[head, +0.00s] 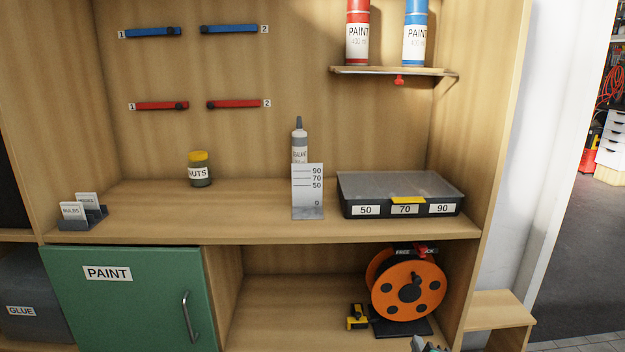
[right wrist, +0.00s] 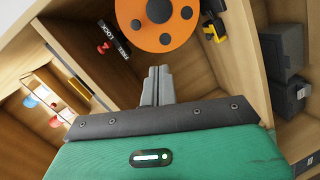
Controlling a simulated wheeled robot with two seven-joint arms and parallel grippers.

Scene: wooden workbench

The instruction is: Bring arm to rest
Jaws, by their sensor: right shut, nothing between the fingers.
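My right gripper (head: 425,346) just shows at the bottom edge of the head view, low in front of the orange reel. In the right wrist view its two grey fingers (right wrist: 157,84) are together and hold nothing. They point toward the orange reel (right wrist: 158,22), with a visible gap in the picture between the tips and the reel. In the head view the reel (head: 408,284) stands on a dark base in the lower open compartment. My left gripper is in neither view.
The FREE/LOCK switch (head: 417,250) sits above the reel. A yellow-and-black tool (head: 357,317) lies left of it. On the worktop are a lidded case (head: 400,191), a scale plate (head: 308,192), a tube and a NUTS jar (head: 200,170). The green PAINT door (head: 135,300) is lower left.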

